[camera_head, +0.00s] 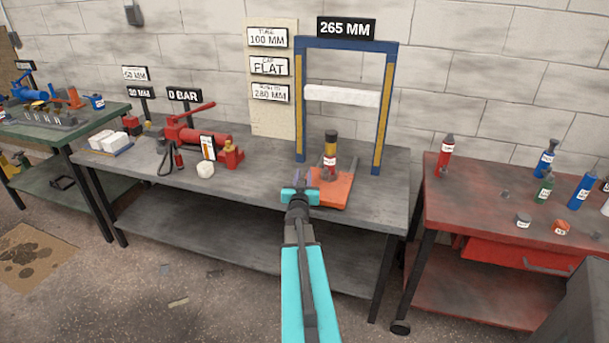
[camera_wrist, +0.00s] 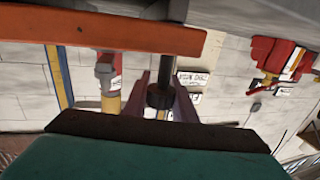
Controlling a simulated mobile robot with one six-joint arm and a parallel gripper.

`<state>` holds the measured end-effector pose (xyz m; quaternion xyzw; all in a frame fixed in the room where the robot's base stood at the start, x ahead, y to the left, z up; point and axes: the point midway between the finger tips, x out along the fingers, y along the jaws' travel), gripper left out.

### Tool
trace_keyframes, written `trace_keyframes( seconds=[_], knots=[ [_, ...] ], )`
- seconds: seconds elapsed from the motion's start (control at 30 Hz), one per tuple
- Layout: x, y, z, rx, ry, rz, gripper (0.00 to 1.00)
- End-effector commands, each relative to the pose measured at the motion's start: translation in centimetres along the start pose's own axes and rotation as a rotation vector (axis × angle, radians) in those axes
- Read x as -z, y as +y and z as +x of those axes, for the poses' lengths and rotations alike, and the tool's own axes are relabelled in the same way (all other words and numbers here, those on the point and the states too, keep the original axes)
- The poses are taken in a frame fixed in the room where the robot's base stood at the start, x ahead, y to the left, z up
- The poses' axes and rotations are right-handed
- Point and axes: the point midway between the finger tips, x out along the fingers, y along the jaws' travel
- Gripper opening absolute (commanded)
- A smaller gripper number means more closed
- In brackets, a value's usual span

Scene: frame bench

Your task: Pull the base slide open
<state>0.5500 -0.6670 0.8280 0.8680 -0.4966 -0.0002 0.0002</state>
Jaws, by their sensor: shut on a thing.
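The base slide (camera_head: 336,190) is an orange plate on the grey bench, at the foot of the blue frame. It juts forward from between the frame's posts. A small jack (camera_head: 330,160) with a red body and yellow-and-black top stands upright on it. My gripper (camera_head: 299,184) is at the slide's front left. In the wrist view the slide (camera_wrist: 90,32) crosses the top as an orange edge. A dark round handle (camera_wrist: 160,96) stands out from it. My gripper's purple fingers (camera_wrist: 159,85) are shut on this handle, one on each side.
The blue frame (camera_head: 388,80) holds a white crossbar (camera_head: 342,95) under a "265 MM" sign. A red pump (camera_head: 200,135), gauge and white block (camera_head: 205,170) stand left on the bench. A red table (camera_head: 470,200) with bottles is at right. The bench's front right is clear.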

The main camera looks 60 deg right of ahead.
Motion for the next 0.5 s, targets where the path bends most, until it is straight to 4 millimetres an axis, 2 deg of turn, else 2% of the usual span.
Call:
trace_keyframes(
  seconds=[0.17,0.2,0.3,0.5],
  knots=[
    [-0.03,0.08,0.01,-0.001,0.001,0.001,0.0],
    [-0.03,0.11,0.0,-0.002,0.001,0.001,0.26],
    [-0.03,0.15,0.0,-0.002,0.0,0.001,0.43],
    [-0.02,0.1,0.01,-0.001,0.0,0.001,0.43]
  ],
)
